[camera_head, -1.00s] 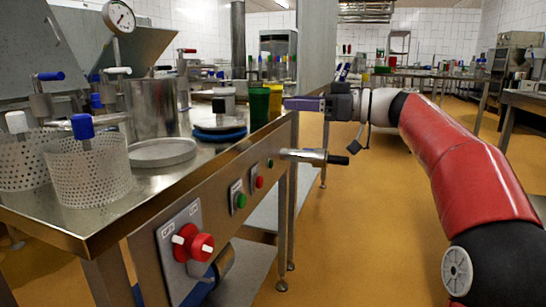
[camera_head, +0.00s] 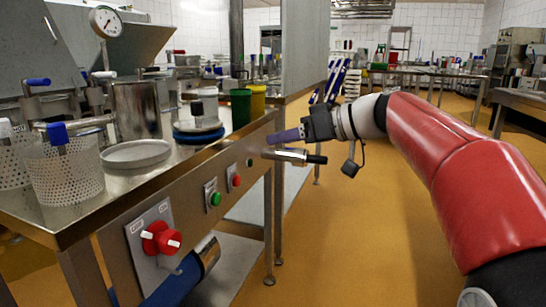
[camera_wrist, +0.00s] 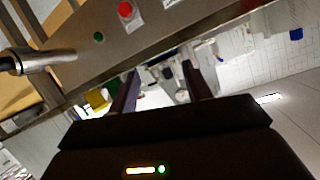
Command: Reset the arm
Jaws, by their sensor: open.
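My gripper (camera_head: 285,136) is at the right edge of the steel table in the head view, beside the table's corner and just above a horizontal metal handle. In the wrist view my gripper (camera_wrist: 160,85) shows two dark fingers apart with nothing held between them. My red arm reaches in from the right, stretched forward over the aisle.
The steel table (camera_head: 170,195) carries perforated moulds (camera_head: 68,172), a steel pot (camera_head: 137,110), a round lid (camera_head: 135,153), and green (camera_head: 240,107) and yellow (camera_head: 257,102) cups. The metal handle (camera_head: 290,155) juts into the aisle. The orange floor (camera_head: 350,240) is clear.

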